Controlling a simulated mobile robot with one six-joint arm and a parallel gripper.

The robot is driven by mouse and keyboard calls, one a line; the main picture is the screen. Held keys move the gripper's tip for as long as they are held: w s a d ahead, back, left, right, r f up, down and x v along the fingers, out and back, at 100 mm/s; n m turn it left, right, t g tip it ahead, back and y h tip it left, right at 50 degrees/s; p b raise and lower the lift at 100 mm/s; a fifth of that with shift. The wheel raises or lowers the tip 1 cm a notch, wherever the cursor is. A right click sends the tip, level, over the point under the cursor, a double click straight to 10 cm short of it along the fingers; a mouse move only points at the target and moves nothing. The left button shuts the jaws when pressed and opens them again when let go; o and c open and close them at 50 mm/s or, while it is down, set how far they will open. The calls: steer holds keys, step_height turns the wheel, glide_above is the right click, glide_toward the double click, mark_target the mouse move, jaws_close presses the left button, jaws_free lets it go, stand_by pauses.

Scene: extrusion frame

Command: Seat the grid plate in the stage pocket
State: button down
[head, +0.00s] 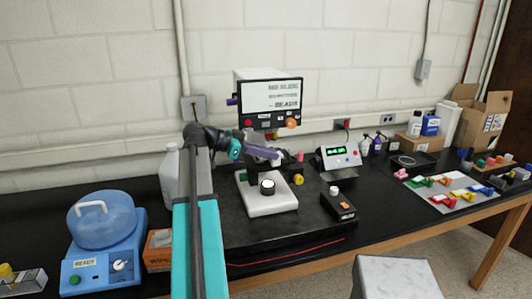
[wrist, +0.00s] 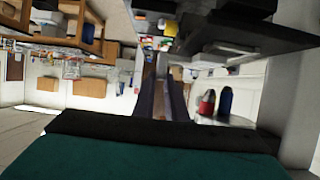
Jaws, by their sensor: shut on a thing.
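My gripper (head: 276,154) reaches in from the left in the head view, its purple fingers level in front of the instrument column below the screen. In the wrist view the two dark fingers (wrist: 163,90) point away from me, close together. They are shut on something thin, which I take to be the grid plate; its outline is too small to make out. The instrument (head: 268,205) has a white base with a round dark part with a pale top. My gripper is above and behind this part. The stage pocket cannot be made out; the gripper and dark parts cover that area.
A screen unit (head: 270,95) rises behind my gripper. A black control box (head: 338,204) and a meter with a green display (head: 338,158) stand to the right. A blue lidded machine (head: 102,240) is at left. A mat with colored pieces (head: 447,193) lies far right.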

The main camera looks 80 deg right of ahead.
steer(key=shift+w+d+f+p, duration=0.25)
steer(key=shift+d+f+p, duration=0.1)
steer(key=shift+d+p, duration=0.15)
steer(key=shift+w+d+f+p, duration=0.2)
steer(key=shift+d+f+p, duration=0.15)
steer(key=shift+d, duration=0.1)
steer(key=c, duration=1.8)
jaws_free()
steer(key=shift+r, duration=0.1)
steer(key=b+v, duration=0.4)
steer(key=v, duration=0.8)
